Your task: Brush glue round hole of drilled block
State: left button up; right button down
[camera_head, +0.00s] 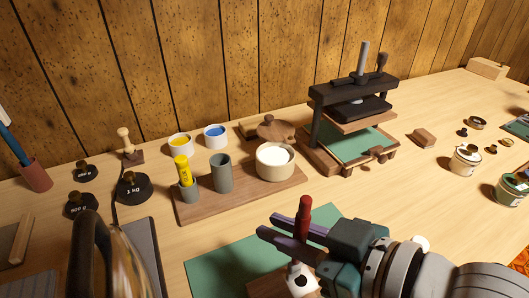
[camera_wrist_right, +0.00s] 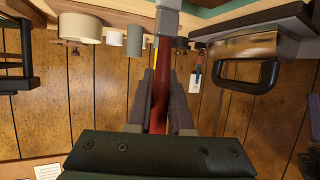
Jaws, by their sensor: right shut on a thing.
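My right gripper (camera_head: 295,228) is shut on a brush with a red handle (camera_head: 304,217), held roughly upright above the green mat (camera_head: 225,255). The wrist view shows the red handle (camera_wrist_right: 160,90) between the fingers (camera_wrist_right: 160,105) and a grey section beyond it. A brown wooden block (camera_head: 266,287) lies on the mat under the gripper, mostly hidden. A white patch with a dark spot (camera_head: 300,280) shows below the fingers; I cannot tell whether the brush touches the block. A cream pot (camera_head: 275,165) with white contents stands on a wooden tray (camera_head: 245,199). My left gripper is not in view.
Two grey cups, one holding a yellow stick (camera_head: 182,170), share the tray. A dark press (camera_head: 350,110) stands behind right. A metal object with a black handle (camera_head: 88,235) is at near left, beside black weights (camera_head: 133,187). Small pots (camera_head: 466,160) stand at right.

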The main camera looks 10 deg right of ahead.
jog(key=d, duration=0.1)
jog(key=w+d+b, duration=0.1)
jog(key=d, duration=0.1)
jog(key=shift+w+d+r, duration=0.1)
jog(key=shift+w+d, duration=0.05)
jog(key=shift+d, duration=0.1)
dwell(0.4)
notch_tip(320, 180, up, 5)
jog(key=p, duration=0.5)
dwell(0.4)
